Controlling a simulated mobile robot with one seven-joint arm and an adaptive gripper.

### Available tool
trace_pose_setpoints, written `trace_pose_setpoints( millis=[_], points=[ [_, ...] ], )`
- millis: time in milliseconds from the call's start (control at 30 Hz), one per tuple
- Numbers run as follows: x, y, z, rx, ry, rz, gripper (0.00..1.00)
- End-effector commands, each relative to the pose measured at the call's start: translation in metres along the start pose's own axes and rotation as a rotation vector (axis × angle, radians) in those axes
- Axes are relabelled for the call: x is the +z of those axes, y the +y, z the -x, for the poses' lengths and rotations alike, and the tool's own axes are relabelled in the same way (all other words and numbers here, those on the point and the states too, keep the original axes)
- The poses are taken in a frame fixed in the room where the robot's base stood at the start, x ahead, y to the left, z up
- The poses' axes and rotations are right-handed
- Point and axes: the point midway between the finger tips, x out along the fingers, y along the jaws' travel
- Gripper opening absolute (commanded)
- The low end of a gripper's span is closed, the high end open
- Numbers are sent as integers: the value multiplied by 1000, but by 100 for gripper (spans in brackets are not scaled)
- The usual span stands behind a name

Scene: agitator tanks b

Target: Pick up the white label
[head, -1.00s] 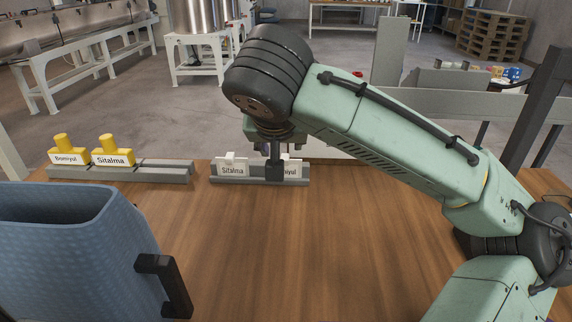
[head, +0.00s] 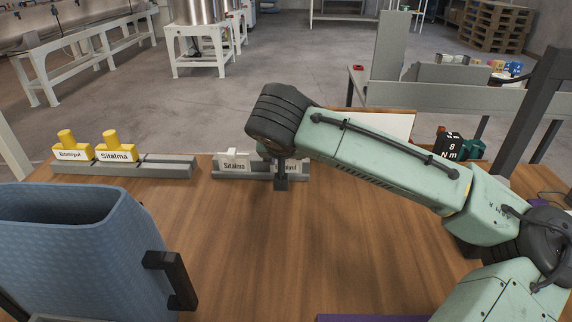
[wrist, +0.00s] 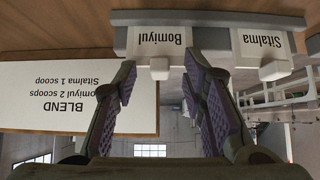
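Two white labels sit on a grey rail (head: 244,176) at the table's far edge. The Sitalma label (head: 234,163) is on the left in the head view and on the right, upside down, in the wrist view (wrist: 262,44). The Bomiyul label (wrist: 160,38) is partly hidden by my gripper (head: 281,181) in the head view. In the wrist view, my gripper (wrist: 160,68) is open and empty. Its fingertips lie to either side of the Bomiyul label's knob in the picture. I cannot tell whether they touch it.
A second rail (head: 165,171) at left holds yellow Bomiyul (head: 73,153) and Sitalma (head: 117,153) labels. A blue bin (head: 75,245) with a black handle stands front left. A white BLEND board (wrist: 70,100) shows beyond the rail. The table's middle is clear.

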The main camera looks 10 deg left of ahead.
Motion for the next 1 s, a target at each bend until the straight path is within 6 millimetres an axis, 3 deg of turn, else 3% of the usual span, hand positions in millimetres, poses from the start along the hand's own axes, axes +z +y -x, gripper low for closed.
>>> trace_pose_setpoints(
  millis=[567,833,1000],
  points=[
    [0,0,0,0,0,0,1],
    [-2,0,2,0,1,0,0],
    [-17,-1,17,-1,2,-1,0]
  ],
)
